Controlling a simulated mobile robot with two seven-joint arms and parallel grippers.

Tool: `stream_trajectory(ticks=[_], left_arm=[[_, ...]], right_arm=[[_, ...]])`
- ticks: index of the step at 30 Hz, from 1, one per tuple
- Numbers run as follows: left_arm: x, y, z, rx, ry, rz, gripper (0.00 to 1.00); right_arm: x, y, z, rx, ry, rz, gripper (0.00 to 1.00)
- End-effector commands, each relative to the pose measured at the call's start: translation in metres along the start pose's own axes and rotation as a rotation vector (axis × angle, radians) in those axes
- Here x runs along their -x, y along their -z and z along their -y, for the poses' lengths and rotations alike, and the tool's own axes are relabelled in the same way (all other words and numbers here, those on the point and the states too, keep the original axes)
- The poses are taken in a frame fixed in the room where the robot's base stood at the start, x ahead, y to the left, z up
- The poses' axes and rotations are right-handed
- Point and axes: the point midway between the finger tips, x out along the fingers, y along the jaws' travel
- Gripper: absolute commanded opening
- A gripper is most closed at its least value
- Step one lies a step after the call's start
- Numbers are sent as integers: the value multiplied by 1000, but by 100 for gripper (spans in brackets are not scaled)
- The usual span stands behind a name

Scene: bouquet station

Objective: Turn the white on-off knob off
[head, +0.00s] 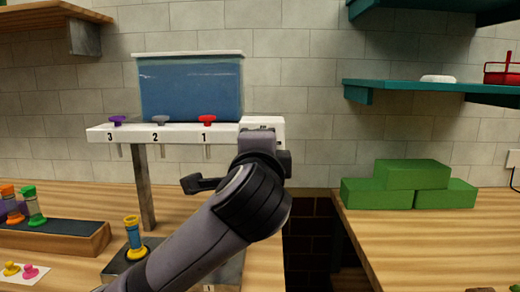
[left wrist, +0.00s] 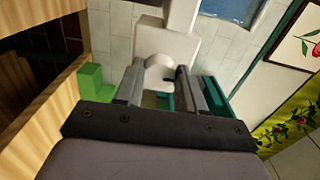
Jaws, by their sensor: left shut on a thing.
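The white on-off knob (left wrist: 159,66) shows in the left wrist view as a rounded white piece between my left gripper's fingers (left wrist: 160,78). The gripper is shut on it. The knob is in front of a white box (left wrist: 180,45), which is the right end of the white dispenser shelf (head: 222,133) in the head view. There my left gripper (head: 262,133) is up against that end, and my wrist and gripper hide the knob. The knob's turned angle is hard to read. My right gripper is not in view.
A blue water tank (head: 190,88) stands on the shelf above purple (head: 117,119), grey (head: 161,121) and red (head: 207,119) knobs. A blue-yellow vial (head: 134,238) stands below. Green blocks (head: 412,174) sit on the right counter, past a gap. Teal shelves (head: 430,87) hang at right.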

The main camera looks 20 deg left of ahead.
Motion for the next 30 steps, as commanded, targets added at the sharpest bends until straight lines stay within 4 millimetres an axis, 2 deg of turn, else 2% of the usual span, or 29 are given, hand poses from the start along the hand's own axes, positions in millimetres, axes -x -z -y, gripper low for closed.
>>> stream_trajectory(ticks=[9,10,11,12,22,26,30], left_arm=[[0,1,-1,1,-3,-2,8],[0,1,-1,1,-3,-2,49],[0,1,-1,1,-3,-2,58],[0,1,-1,1,-3,-2,63],[4,1,0,1,0,-3,63],[19,1,-1,2,1,-6,63],[43,1,-1,3,1,-6,63]], right_arm=[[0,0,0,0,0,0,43],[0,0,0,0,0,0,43],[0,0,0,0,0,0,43],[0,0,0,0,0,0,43],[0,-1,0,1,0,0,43],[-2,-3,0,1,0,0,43],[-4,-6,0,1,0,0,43]])
